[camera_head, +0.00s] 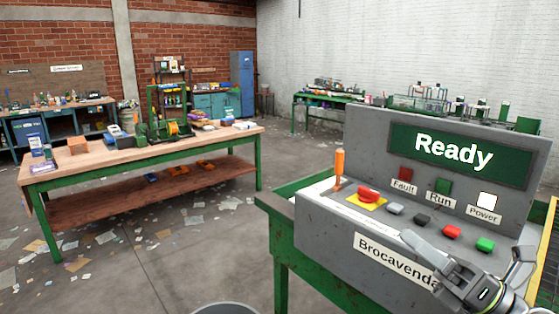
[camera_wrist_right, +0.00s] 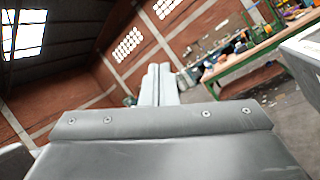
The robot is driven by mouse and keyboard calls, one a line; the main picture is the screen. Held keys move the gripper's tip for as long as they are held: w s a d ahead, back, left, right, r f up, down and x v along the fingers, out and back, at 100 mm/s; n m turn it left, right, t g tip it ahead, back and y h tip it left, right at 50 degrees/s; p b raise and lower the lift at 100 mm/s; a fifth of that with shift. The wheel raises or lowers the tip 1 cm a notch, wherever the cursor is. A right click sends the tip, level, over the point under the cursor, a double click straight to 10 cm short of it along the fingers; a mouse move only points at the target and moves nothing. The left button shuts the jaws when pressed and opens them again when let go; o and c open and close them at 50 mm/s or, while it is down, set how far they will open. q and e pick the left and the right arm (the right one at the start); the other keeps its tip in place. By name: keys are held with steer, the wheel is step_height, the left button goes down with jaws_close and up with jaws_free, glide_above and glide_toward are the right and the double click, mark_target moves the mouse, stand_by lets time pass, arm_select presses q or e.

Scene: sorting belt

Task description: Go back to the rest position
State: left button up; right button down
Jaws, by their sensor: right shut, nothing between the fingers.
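My right gripper (camera_head: 412,240) is at the lower right of the head view, in front of the grey control panel (camera_head: 365,138). Its fingers are together and hold nothing. In the right wrist view the shut fingers (camera_wrist_right: 159,84) point away from the camera, toward the room. In the head view the gripper overlaps the panel's lower front and part of its "Brocavenda" label (camera_head: 390,258); I cannot tell whether it touches the panel. My left gripper is in neither view.
The panel's screen (camera_head: 455,152) reads "Ready" and its Power lamp (camera_head: 487,201) is lit white. A red button (camera_head: 368,194), an orange-handled lever (camera_head: 339,165) and several small buttons sit on its ledge. A wooden workbench (camera_head: 115,160) stands left. Floor between is open, with scattered paper.

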steer(key=d+f+m+t+h, duration=0.3)
steer(key=d+m+t+h, duration=0.2)
steer(key=m+h, duration=0.45)
steer(key=d+f+m+t+h, duration=0.3)
steer(key=d+m+t+h, duration=0.3)
steer(key=m, duration=0.7)
steer(key=s+d+f+m+g+h, duration=0.35)
steer(key=f+m+g, duration=0.2)
steer(key=f, duration=0.25)
steer(key=s+d+f+m+g+h, duration=0.2)
steer(key=f+m+g+h, duration=0.3)
steer(key=f+m, duration=0.3)
steer(key=s+a+f+m+g+y, duration=0.25)
steer(key=s+f+g, duration=0.25)
steer(key=s+f, duration=0.35)
steer(key=s+a+f+m+g+y, duration=0.1)
steer(key=s+a+f+m+g, duration=0.1)
steer(key=s+a+f+g, duration=0.45)
steer(key=s+d+f, duration=0.2)
steer(key=f, duration=1.2)
steer(key=s+d+f, duration=0.1)
steer(key=s+f, duration=0.1)
steer(key=f, duration=1.3)
steer(key=s+f+g+y, duration=0.1)
steer(key=s+f, duration=1.2)
steer(key=s, duration=0.1)
steer(key=shift+s+a+f+g, duration=0.15)
steer(key=shift+a+f+g, duration=0.2)
steer(key=shift+a, duration=0.1)
